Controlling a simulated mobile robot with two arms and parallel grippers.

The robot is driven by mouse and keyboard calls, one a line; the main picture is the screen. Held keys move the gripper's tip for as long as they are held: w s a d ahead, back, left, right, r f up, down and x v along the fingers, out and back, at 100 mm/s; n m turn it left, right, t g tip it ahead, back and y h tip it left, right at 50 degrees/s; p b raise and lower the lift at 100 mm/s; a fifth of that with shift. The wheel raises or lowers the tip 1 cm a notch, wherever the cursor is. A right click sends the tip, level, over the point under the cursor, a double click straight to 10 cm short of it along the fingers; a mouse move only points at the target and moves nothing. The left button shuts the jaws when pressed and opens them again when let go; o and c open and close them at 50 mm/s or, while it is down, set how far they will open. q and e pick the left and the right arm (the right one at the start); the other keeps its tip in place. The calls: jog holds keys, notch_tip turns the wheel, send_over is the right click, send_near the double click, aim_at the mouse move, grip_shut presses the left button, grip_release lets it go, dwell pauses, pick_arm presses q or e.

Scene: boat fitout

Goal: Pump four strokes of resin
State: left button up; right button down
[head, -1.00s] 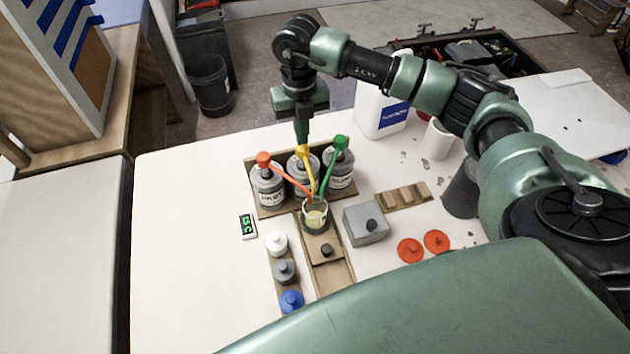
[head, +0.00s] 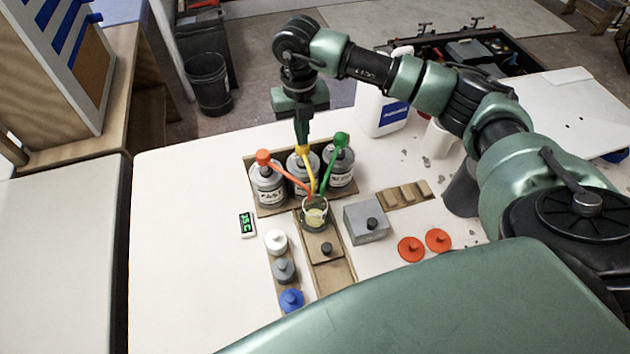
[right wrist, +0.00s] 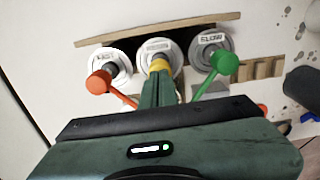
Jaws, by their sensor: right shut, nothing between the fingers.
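Three pump cans stand in a row in a wooden holder. The middle one (head: 299,176) has a yellow pump head (right wrist: 159,65), the left one (head: 268,190), marked FAST, a red head (head: 263,157), and the right one (head: 338,172), marked SLOW, a green head (head: 341,138). All three spouts point toward a clear cup (head: 316,216) with pale yellow liquid in it. My right gripper (head: 302,145) is shut and empty, fingers pointing down, its tips at the top of the yellow head. The fingers partly hide that head in the right wrist view. My left gripper is out of view.
The cup stands by a wooden track. White, grey and blue knobbed pieces (head: 283,270) stand front left, a grey box (head: 366,222) to the right, with two orange discs (head: 411,249) beyond it. A small green display (head: 247,225) lies left. The table's left side is clear.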

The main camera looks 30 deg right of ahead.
jog(key=shift+f+b, duration=1.1)
jog(key=shift+f, duration=0.5)
jog(key=shift+r, duration=0.25)
jog(key=shift+r+p, duration=1.4)
jog(key=shift+r, duration=0.55)
jog(key=shift+f, duration=0.15)
